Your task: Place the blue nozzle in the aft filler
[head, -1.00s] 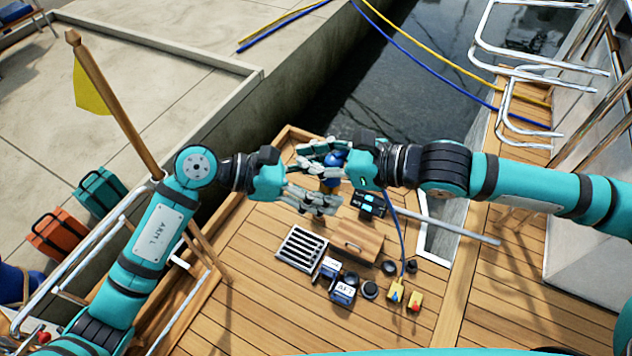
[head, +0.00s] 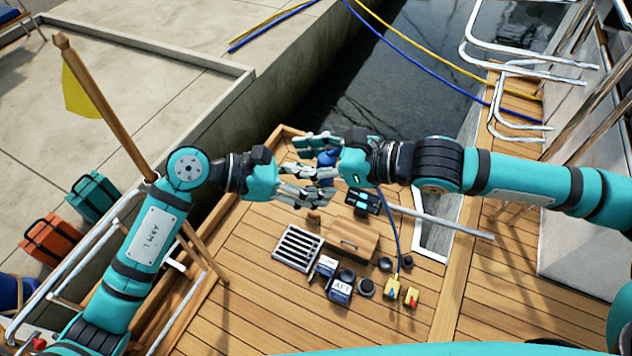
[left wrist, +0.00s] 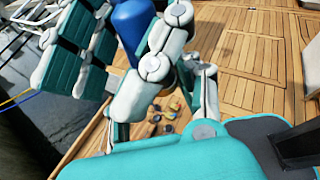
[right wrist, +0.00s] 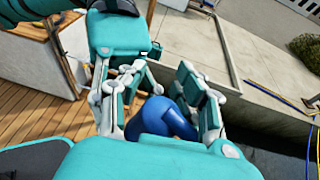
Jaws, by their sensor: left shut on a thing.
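The blue nozzle (head: 328,158) is held in the air above the deck, partly hidden by fingers of both hands. My left gripper (head: 308,184) is shut on it, coming in from the left and below. The nozzle's blue body (left wrist: 131,25) shows between the fingers in the left wrist view. My right gripper (head: 322,148) is around the nozzle with its fingers spread; in the right wrist view the nozzle (right wrist: 162,120) lies between them, with a gap at the left finger. A label reading AFT (head: 341,288) is on the deck, beside dark round fittings (head: 366,287).
A wooden box (head: 352,240), a slotted grate (head: 297,248) and a black device (head: 363,202) lie on the deck. Yellow pieces (head: 411,297) sit at the end of a thin blue line (head: 392,235). Bare planks (head: 250,300) lie at left; water is beyond the edge.

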